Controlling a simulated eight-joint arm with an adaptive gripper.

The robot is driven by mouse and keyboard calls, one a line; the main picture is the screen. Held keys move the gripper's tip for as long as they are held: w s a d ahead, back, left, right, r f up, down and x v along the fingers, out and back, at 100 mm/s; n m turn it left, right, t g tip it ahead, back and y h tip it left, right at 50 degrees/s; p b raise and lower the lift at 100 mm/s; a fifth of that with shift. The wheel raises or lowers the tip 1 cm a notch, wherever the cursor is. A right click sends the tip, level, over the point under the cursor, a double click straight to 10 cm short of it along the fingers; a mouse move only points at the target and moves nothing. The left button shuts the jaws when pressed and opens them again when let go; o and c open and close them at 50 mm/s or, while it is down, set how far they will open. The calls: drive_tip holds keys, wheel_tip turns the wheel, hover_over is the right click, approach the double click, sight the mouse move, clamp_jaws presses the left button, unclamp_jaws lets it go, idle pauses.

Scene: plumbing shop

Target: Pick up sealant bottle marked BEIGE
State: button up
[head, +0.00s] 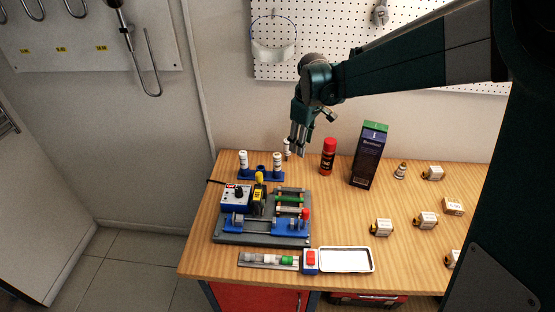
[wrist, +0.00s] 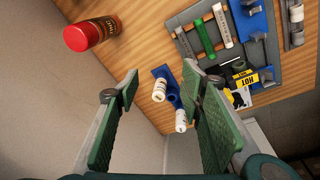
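Three small white bottles stand around a blue holder (head: 261,176) at the back left of the bench. In the head view one is at the holder's left (head: 243,161), one at its right (head: 277,163), and one (head: 287,146) is partly hidden by my gripper.
A red spray can (head: 328,157) and a tall dark box (head: 369,155) stand right of my gripper. A grey machine base (head: 262,238) lies in front of the holder. The wall is close behind. Small boxes (head: 426,220) and a white tray (head: 345,260) lie farther right and forward.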

sight(277, 155)
drive_tip(key=w+a+f+n+p, duration=0.1)
drive_tip(key=w+a+f, duration=0.1)
drive_tip(key=a+f, duration=0.1)
drive_tip(key=w+a+f+n+g, duration=0.1)
drive_tip(key=w+a+f, duration=0.2)
drive_tip(key=w+a+f+n+p, duration=0.1)
drive_tip(key=w+a+f, duration=0.1)
drive_tip(key=a+f, duration=0.1)
drive_tip(key=shift+w+a+f+n+g+p, duration=0.1)
drive_tip(key=shift+w+f+n+g+p, duration=0.15)
drive_tip(key=shift+f+n+g+p, duration=0.1)
drive_tip(key=shift+w+a+f, duration=0.15)
drive_tip(key=shift+a+f, duration=0.2)
drive_tip(key=shift+f, duration=0.15)
drive_tip(key=shift+f, duration=1.3)
drive_tip(key=shift+w+f+p, duration=0.15)
drive_tip(key=shift+f+p, duration=0.15)
drive_tip(key=shift+f, duration=2.3)
drive_tip(key=shift+c, duration=0.3)
drive_tip(key=c, duration=1)
